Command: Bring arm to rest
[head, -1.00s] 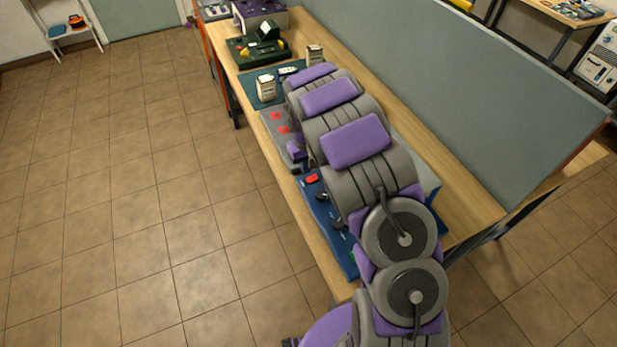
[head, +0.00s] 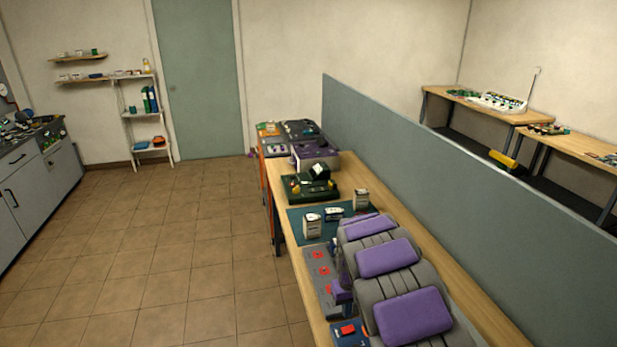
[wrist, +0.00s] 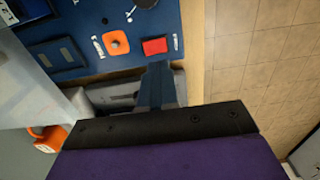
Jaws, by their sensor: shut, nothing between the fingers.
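My arm, grey with purple pads, stretches along the wooden bench (head: 476,320) in the head view, low over its near part. The arm hides much of the bench there, and the fingertips cannot be made out in that view. In the wrist view my gripper (wrist: 158,82) shows as dark fingers together, shut with nothing between them. The fingers lie near the edge of a blue panel (wrist: 85,15), close to a red button (wrist: 154,46) and an orange switch (wrist: 117,42). Whether they touch the panel cannot be told.
A grey panel with red switches (head: 322,272) sits beside the arm. White boxes (head: 312,226) and a green device (head: 314,186) stand farther along. A tall grey-green divider (head: 440,190) runs along the bench's right. The tiled floor (head: 170,270) at left is clear.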

